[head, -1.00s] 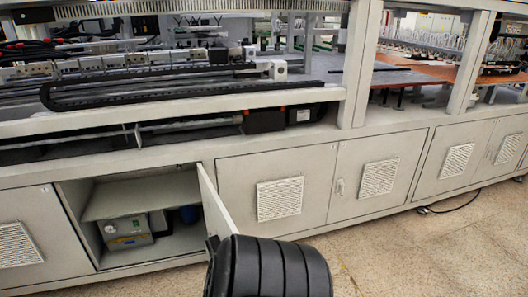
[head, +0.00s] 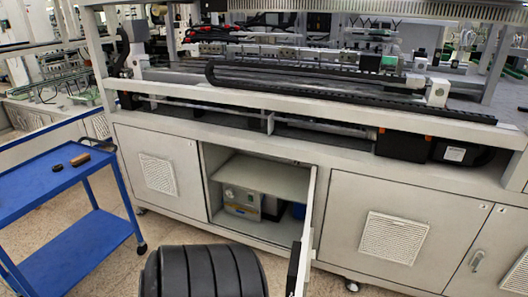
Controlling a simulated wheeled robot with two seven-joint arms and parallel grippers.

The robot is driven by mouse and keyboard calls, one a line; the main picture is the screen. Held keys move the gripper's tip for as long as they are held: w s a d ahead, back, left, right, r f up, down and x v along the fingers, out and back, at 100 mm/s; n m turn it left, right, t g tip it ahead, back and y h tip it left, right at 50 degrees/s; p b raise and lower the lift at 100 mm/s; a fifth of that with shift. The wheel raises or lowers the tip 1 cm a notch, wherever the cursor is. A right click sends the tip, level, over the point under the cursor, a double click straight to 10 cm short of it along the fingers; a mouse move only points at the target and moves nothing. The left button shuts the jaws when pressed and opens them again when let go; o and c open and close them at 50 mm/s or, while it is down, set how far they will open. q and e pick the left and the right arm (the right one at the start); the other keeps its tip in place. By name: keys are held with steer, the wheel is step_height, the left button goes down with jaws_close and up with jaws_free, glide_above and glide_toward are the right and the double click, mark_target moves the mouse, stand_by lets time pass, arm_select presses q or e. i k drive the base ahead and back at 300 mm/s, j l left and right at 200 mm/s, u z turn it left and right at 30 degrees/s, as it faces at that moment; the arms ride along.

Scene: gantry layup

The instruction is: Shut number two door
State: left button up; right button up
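An open cabinet door (head: 307,232) stands out from the front of the long machine, swung out toward me and seen nearly edge-on. It is hinged on the right side of an open compartment (head: 265,170). A dark piece (head: 294,268) sits at the door's near edge, low down; I cannot tell whether it is a handle. Inside the compartment is a grey device (head: 240,203) with a blue label, and a blue object lies partly hidden behind the door. Door numbers are too small to read. Neither gripper can be made out; a black ribbed part of mine fills the bottom middle.
A shut door (head: 160,172) with a vent is left of the opening, and another shut door (head: 350,215) is right of it. Tiled floor shows between the cart and the machine.

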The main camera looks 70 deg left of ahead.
mark_target(298, 260)
steer(key=i+u, duration=0.15)
steer(key=u, duration=0.3)
steer(key=i+u, duration=0.2)
steer(key=u, duration=0.3)
steer(key=i+l+u, duration=0.1)
steer(key=u, duration=0.35)
steer(key=i+l+u, duration=0.15)
steer(key=u, duration=0.35)
steer(key=i+l+u, duration=0.2)
steer(key=u, duration=0.15)
steer(key=i+l+u, duration=0.2)
steer(key=l+u, duration=0.15)
